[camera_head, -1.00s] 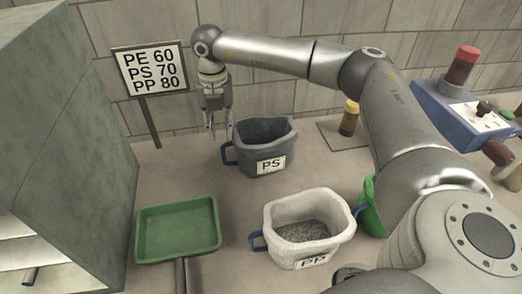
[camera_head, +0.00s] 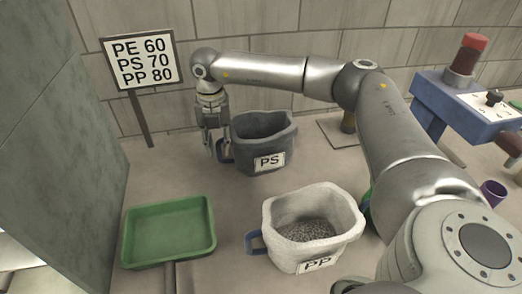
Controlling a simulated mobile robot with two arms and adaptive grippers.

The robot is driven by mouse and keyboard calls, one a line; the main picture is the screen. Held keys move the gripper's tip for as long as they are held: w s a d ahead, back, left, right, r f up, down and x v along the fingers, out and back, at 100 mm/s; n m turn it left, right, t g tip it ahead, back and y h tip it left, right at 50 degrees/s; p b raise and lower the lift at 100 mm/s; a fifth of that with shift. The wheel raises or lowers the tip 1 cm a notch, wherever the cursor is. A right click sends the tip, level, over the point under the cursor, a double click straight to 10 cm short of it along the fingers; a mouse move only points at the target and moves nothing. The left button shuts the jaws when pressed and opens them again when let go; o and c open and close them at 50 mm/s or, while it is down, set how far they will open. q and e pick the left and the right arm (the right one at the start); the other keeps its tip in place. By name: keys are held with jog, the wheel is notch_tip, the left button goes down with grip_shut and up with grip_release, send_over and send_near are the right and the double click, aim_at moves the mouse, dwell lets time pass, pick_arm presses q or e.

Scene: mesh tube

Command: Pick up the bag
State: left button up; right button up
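A dark grey bag (camera_head: 262,140) labelled PS stands upright on the floor near the back wall, with a blue handle (camera_head: 226,152) on its left side. My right gripper (camera_head: 215,147) points down at this handle, at the bag's left edge. Its fingers overlap the handle in the picture; I cannot tell whether they touch it or are closed. A white bag (camera_head: 272,213) labelled PP, holding grey granules, stands nearer, with a blue handle on its left. A green bag is mostly hidden behind my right arm. My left gripper is not in view.
A green tray (camera_head: 128,250) lies on the floor at the left, beside a large grey block (camera_head: 60,150). A sign (camera_head: 140,60) stands at the wall. A blue machine (camera_head: 462,110) and a purple cup (camera_head: 493,192) are at the right.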

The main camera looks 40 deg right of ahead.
aim_at(219, 151)
jog(key=f+b, duration=0.2)
jog(key=f, duration=0.1)
jog(key=shift+w+f, duration=0.2)
jog(key=shift+f, duration=0.1)
jog(key=shift+r, duration=0.1)
grip_shut()
